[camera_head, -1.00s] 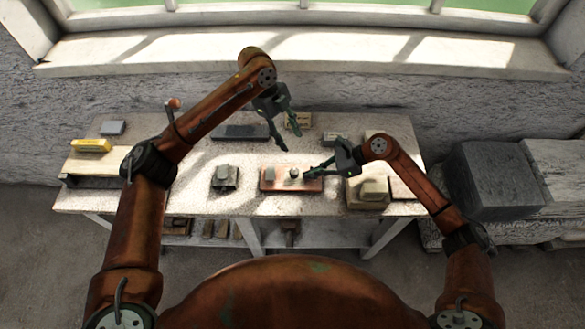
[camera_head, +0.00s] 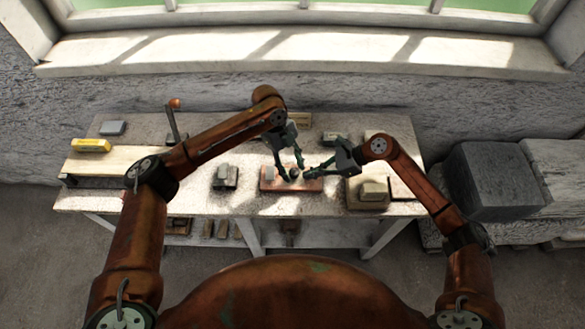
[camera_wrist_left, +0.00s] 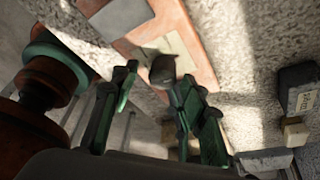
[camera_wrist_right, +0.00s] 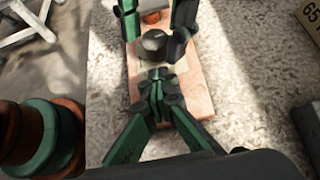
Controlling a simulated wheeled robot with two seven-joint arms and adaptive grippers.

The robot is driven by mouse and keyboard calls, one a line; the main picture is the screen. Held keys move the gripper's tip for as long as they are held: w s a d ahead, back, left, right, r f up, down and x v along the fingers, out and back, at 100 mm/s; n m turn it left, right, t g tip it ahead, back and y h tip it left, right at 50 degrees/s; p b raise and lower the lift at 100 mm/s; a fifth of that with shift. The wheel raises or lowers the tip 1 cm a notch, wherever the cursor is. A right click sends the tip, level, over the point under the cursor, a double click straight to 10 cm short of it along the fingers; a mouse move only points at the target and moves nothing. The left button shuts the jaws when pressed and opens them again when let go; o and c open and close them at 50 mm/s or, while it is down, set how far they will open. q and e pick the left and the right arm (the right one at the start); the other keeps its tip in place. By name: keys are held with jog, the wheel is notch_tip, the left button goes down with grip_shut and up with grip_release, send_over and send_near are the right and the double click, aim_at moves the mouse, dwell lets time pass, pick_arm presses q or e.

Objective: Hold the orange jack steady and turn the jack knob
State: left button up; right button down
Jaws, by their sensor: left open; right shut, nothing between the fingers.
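The orange jack (camera_head: 270,186) is a flat orange-pink base on the bench, with a grey block (camera_head: 269,171) at its left end and a dark round knob (camera_wrist_right: 153,43) near its middle. My left gripper (camera_head: 291,173) is open over the base, its fingers on either side of the knob; contact is unclear. The knob also shows between the fingers in the left wrist view (camera_wrist_left: 162,69). My right gripper (camera_wrist_right: 158,84) is shut and empty over the base, just to the right of the knob in the head view. The grippers partly hide the knob there.
A small dark block (camera_head: 225,177) stands left of the jack, and a tan box (camera_head: 369,190) stands right of it. Small blocks stand behind. Bare bench lies in front of the jack.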

pick_arm(q)
jog(key=shift+f, duration=0.25)
grip_shut()
dwell(0.4)
